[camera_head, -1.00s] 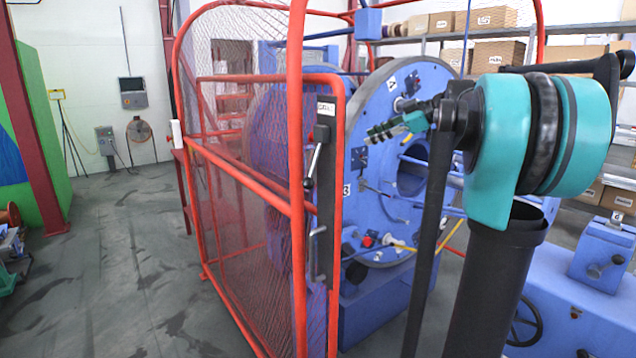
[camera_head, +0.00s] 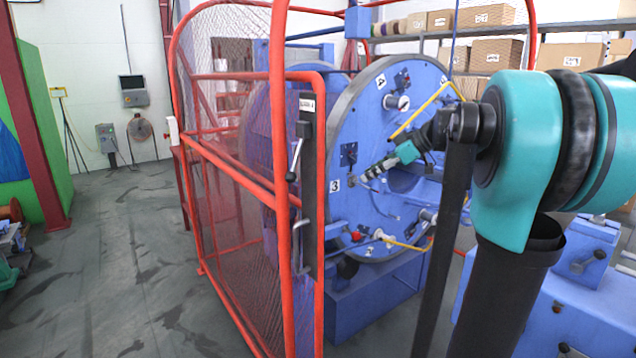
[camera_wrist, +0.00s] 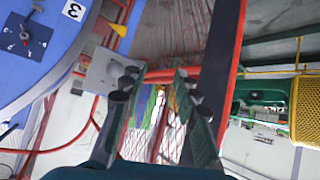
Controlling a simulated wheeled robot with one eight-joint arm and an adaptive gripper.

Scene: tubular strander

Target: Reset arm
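My gripper (camera_head: 366,176) is in front of the blue disc (camera_head: 400,217) of the machine in the head view, pointing left and slightly down. In the wrist view my gripper (camera_wrist: 158,88) shows two dark fingers standing apart, with nothing between them. Behind the gap are a red bar and mesh. My teal arm joint fills the right of the head view. Whether the fingers touch the disc cannot be told from the head view; in the wrist view the disc (camera_wrist: 48,62) lies to the left of the fingers.
A red mesh guard (camera_head: 225,200) with a black-handled lever plate (camera_head: 307,190) stands left of my arm. Blue machine parts (camera_head: 590,250) lie at the lower right. Shelved boxes (camera_head: 490,55) are behind. Grey floor (camera_head: 110,270) at left is largely clear.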

